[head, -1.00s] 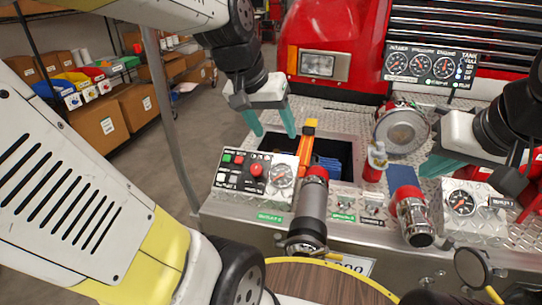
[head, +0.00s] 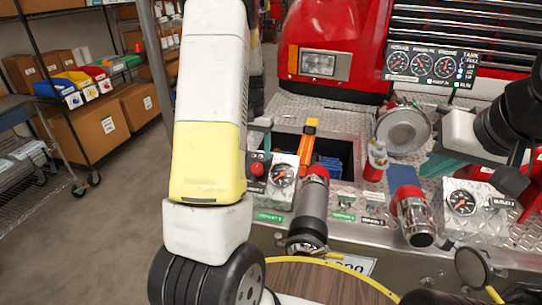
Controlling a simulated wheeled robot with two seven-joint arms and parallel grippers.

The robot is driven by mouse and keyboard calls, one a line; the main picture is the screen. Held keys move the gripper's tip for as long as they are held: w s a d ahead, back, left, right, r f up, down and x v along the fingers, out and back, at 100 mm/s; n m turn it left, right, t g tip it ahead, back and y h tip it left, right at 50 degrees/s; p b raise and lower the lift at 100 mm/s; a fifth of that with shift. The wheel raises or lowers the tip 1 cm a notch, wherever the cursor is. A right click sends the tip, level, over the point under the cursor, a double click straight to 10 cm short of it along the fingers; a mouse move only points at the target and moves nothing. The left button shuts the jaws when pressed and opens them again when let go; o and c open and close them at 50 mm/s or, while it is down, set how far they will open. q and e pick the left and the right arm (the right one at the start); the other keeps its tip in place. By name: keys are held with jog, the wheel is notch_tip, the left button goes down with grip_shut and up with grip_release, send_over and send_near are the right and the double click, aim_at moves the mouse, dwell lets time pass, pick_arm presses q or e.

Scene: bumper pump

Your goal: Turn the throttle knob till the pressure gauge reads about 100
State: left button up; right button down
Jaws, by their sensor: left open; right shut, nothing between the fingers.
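The red throttle knob (head: 257,169) appears to be the round red knob on the small control panel, and my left arm covers the panel's left part. My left gripper (head: 262,137) is mostly hidden behind my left forearm. One teal fingertip shows just above the red knob; I cannot tell if it touches. The panel's own gauge (head: 282,175) is visible right of the knob. The pressure gauge (head: 422,65) is the middle dial on the back gauge board; its number is too small to read. My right gripper (head: 440,164) is shut and empty, at the right above the deck.
A grey nozzle (head: 312,210) with a red collar stands right of the panel. An open bin (head: 345,150) lies behind it. A chrome lamp (head: 402,130), a red-and-chrome fitting (head: 410,215) and another gauge panel (head: 462,203) stand at right.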

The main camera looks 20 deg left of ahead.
aim_at(257, 166)
pick_arm(q)
notch_tip(257, 166, down, 7)
jog(key=shift+d+f, duration=0.1)
dwell(0.3)
grip_shut()
jog(key=shift+n+h, duration=0.6)
jog(key=shift+n, duration=0.4)
grip_release()
jog(key=shift+s+a+r, duration=0.1)
jog(key=shift+a+r, duration=0.1)
jog(key=shift+r, duration=1.1)
jog(key=shift+a+r, duration=0.15)
jog(key=shift+r, duration=1.2)
jog(key=shift+s+a+r, duration=0.1)
jog(key=shift+a+r, duration=0.1)
jog(key=shift+r, duration=1.1)
